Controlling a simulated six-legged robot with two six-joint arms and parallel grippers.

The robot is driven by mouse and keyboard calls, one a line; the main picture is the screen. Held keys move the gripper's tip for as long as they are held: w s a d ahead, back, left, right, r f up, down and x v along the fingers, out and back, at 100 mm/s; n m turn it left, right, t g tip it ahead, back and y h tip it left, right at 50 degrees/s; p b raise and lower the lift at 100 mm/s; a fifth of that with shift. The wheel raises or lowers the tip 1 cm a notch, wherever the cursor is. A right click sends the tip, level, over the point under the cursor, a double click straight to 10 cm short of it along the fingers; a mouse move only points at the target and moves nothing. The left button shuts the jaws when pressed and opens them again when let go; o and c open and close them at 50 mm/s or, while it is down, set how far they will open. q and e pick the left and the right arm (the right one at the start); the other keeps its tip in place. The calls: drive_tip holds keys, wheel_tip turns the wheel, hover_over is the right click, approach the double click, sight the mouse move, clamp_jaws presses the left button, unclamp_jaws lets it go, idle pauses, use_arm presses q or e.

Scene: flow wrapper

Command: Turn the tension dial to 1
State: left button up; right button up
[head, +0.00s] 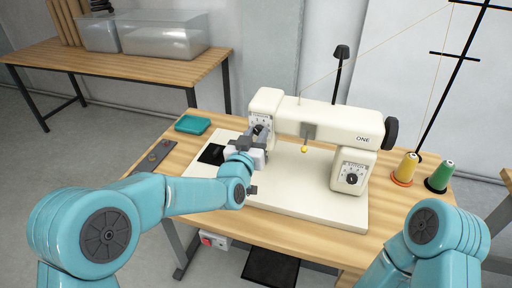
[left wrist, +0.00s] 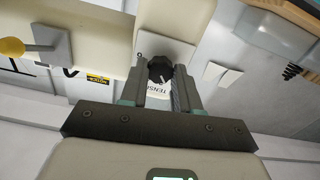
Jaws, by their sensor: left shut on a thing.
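The tension dial (left wrist: 160,69) is a small black knob on a pale panel at the left end of the cream sewing machine (head: 325,120). My left gripper (head: 262,130) is at that panel in the head view, and its fingers cover most of the knob there. In the left wrist view the left gripper (left wrist: 161,76) has one finger on each side of the knob and is shut on it. Part of the lettering "TENSI" shows between the fingers. The number the dial points to cannot be read. My right gripper is out of view; only part of my right arm shows.
A second dial (head: 351,179) is on the machine's right column. Yellow (head: 405,169) and green (head: 439,177) thread spools stand at the right. A yellow-tipped lever (head: 304,149) hangs under the machine arm.

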use_arm(q)
drive_tip(key=n+b, duration=0.2)
drive_tip(key=b, duration=0.1)
drive_tip(key=n+b, duration=0.3)
drive_tip(key=b, duration=0.1)
drive_tip(key=n+b, duration=0.3)
drive_tip(key=shift+f+b, duration=0.3)
drive_tip(key=shift+r+n+b, duration=0.2)
drive_tip(key=shift+n+b, duration=1.4)
drive_tip(key=shift+n, duration=0.4)
drive_tip(key=o, duration=1.1)
drive_tip(key=shift+r, duration=0.1)
drive_tip(key=shift+c, duration=0.2)
drive_tip(key=v, duration=1.6)
drive_tip(key=shift+s+b, duration=0.2)
drive_tip(key=shift+b, duration=0.2)
